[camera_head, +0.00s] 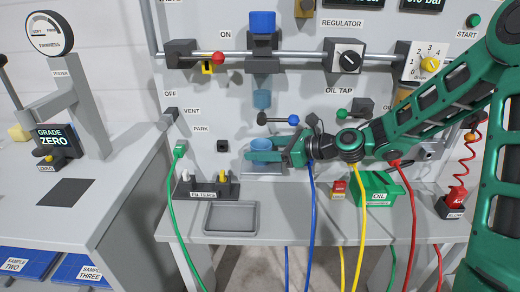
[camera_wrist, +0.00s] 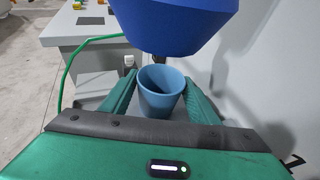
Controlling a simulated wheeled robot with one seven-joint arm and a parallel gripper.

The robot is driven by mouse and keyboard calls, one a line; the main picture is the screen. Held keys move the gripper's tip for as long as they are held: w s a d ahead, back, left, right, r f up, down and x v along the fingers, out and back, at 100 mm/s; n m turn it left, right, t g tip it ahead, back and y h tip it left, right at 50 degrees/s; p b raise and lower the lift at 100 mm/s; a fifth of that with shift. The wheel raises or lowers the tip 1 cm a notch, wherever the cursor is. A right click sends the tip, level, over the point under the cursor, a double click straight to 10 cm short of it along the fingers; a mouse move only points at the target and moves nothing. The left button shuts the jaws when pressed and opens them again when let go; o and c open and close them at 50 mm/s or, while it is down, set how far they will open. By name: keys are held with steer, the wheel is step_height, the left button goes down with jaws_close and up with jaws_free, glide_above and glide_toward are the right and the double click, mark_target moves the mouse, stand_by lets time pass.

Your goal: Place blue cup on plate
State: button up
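The blue cup (camera_wrist: 160,100) is upright and open at the top, between the two green fingers of my gripper (camera_wrist: 160,88) in the wrist view. The fingers lie close against both its sides and appear shut on it. In the head view the cup (camera_head: 262,144) shows its upper part behind my gripper (camera_head: 264,155), at the back of the bench under a blue translucent tube; its base is hidden. No round plate is evident; a grey shallow rectangular tray (camera_head: 231,231) lies empty at the bench front.
A large blue funnel (camera_wrist: 175,25) hangs just above the cup in the wrist view. The filters block (camera_head: 205,190) stands left of the cup, and a green oil box (camera_head: 378,190) stands right. A green hose (camera_head: 169,195) and other cables hang over the bench front.

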steer(key=shift+r, duration=0.1)
steer(key=v, duration=1.2)
